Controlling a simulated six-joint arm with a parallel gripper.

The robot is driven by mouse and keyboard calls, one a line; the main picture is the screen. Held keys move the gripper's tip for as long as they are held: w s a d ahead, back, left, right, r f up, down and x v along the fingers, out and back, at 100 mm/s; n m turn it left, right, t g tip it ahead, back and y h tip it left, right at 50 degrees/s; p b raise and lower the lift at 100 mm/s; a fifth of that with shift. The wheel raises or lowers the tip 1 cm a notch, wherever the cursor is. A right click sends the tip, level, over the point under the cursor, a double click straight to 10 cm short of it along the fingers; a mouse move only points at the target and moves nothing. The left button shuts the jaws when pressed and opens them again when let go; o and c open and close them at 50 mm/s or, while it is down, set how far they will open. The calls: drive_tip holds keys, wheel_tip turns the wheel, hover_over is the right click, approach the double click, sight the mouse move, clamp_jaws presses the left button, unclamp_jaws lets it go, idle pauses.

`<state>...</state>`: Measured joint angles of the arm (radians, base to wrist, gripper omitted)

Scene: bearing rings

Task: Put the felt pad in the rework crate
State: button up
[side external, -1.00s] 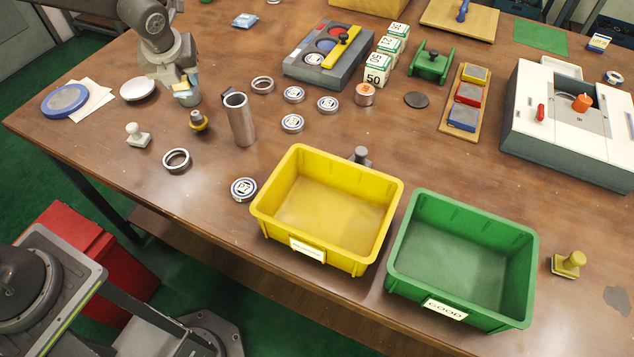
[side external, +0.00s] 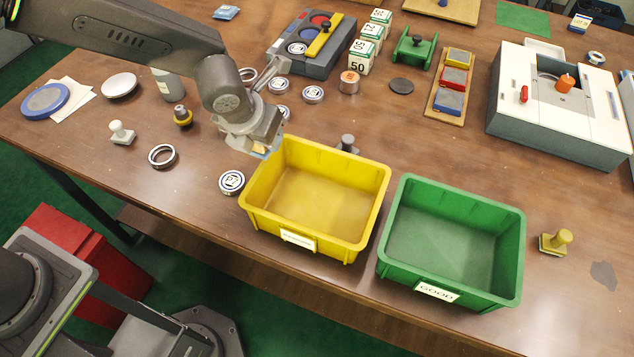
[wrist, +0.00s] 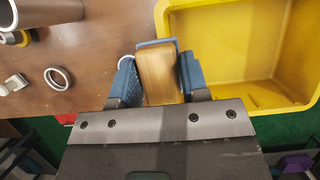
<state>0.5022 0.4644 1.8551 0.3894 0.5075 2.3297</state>
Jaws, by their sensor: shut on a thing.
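My gripper (side external: 263,147) is shut on the felt pad (wrist: 158,74), a tan, wood-coloured block with a blue-grey edge. In the wrist view the block sits between two blue fingers. In the side external view only a small part of the pad shows under the gripper. The yellow crate (side external: 262,211) has a front label too small to read; I take it as the rework crate. My gripper is above its back left corner, with the pad near the left rim. The yellow crate also fills the right of the wrist view (wrist: 205,45).
A green crate (side external: 452,291) labelled GOOD stands right of the yellow one. Left of the yellow crate lie a round labelled tin (side external: 231,182) and a metal ring (side external: 162,156).

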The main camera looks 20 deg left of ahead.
hover_over(319, 205)
drive_tip(key=s, duration=0.1)
wheel_tip(319, 205, down, 8)
drive_tip(key=shift+s+r, duration=0.1)
drive_tip(key=shift+r, duration=0.15)
drive_tip(key=shift+f, duration=2)
drive_tip(key=shift+f, duration=0.2)
drive_tip(key=o, duration=0.9)
drive_tip(key=v, duration=1.2)
drive_tip(key=shift+s+r, duration=0.1)
drive_tip(key=shift+r, duration=0.1)
